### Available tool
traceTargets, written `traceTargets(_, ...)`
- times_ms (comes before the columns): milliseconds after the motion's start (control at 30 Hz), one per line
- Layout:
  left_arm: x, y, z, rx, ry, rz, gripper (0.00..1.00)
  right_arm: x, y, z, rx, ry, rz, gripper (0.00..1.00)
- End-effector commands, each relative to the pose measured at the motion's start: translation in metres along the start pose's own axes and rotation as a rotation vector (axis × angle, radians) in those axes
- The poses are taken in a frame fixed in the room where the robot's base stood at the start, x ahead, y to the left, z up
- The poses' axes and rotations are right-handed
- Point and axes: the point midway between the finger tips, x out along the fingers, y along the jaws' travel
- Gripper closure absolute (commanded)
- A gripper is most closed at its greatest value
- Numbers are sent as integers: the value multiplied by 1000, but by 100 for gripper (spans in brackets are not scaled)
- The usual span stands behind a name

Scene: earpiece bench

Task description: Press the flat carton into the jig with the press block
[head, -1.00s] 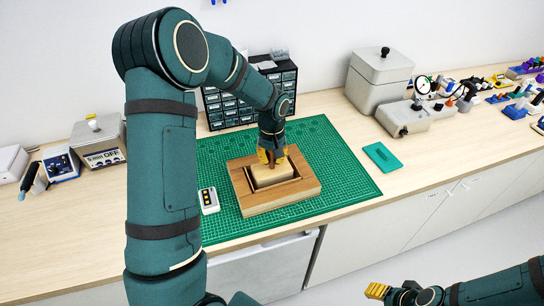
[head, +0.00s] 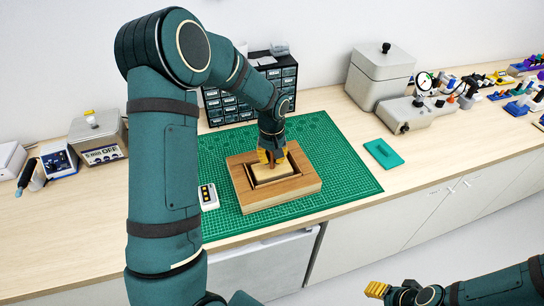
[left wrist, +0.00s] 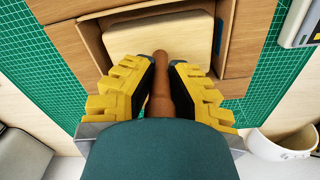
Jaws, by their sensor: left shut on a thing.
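The wooden jig (head: 295,190) lies on a green cutting mat, with a square recess in its middle. The pale press block (head: 268,173) sits within the recess; in the left wrist view its flat top (left wrist: 165,32) shows with a brown upright handle (left wrist: 160,95). My left gripper (head: 272,158) is shut on that handle from above, its yellow fingers either side. Thin brown walls, likely the carton (left wrist: 94,42), show around the block; the carton's base is hidden under it. My right gripper (head: 376,289) hangs in front of the bench, its jaw state unclear.
The green mat (head: 345,175) has free room right of the jig. A small white device (head: 208,196) lies close to its left. A drawer cabinet (head: 230,108) stands behind. A teal pad (head: 383,154) and a grey lidded box (head: 380,80) are to the right.

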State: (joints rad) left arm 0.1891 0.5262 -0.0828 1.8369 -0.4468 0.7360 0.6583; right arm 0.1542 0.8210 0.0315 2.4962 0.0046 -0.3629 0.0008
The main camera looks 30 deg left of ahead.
Motion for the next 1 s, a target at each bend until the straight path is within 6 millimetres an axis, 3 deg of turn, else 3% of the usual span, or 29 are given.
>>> traceTargets(733,7,-1,2,0,-6,-2,100,7,0,0,-1,0,6,53)
traceTargets(1000,-13,0,1,1,-3,-1,100,-6,-4,-2,0,1,5,53)
